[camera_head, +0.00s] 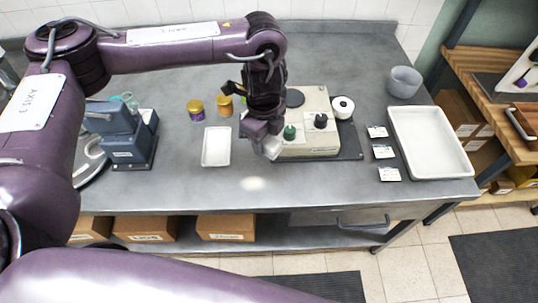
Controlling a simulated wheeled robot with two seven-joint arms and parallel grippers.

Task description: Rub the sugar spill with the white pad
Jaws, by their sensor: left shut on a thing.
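My left gripper (263,136) hangs over the grey metal table, its fingers pointing down. It is shut on the white pad (272,148), a small pale block that shows just below the fingers and is partly hidden by them. The sugar spill (253,184) is a pale, faint patch on the table near its front edge. The pad is behind the spill in the picture and apart from it. My right gripper is not in view.
A small white tray (216,160) lies left of the gripper. A cream device (310,149) with knobs stands close on the right. Two jars (196,111) stand behind. A large white tray (464,170) is at right. Table around the spill is clear.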

